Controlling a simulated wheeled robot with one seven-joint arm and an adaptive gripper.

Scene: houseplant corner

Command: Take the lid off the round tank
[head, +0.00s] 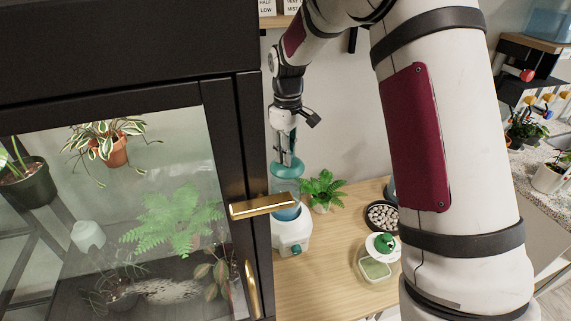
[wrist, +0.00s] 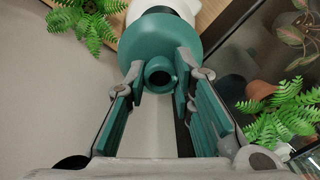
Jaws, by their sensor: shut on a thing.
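The round tank (head: 287,212) is translucent blue and stands on a white base (head: 292,235) on the wooden table, close to the cabinet's right edge. A gold handle hides part of it. Its teal lid (head: 287,169) is at the top of the tank; I cannot tell whether there is a gap under it. My gripper (head: 286,155) points down from above and is shut on the lid. In the wrist view the lid (wrist: 215,45) is a teal disc, and its round hollow knob (wrist: 160,74) sits between the fingertips (wrist: 162,82).
The black cabinet with a glass door and gold handle (head: 262,205) stands close on the left. A potted fern (head: 323,188) is just right of the tank. A pebble bowl (head: 382,215) and a clear container (head: 375,267) stand further right. Bare table (head: 325,255) lies in front.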

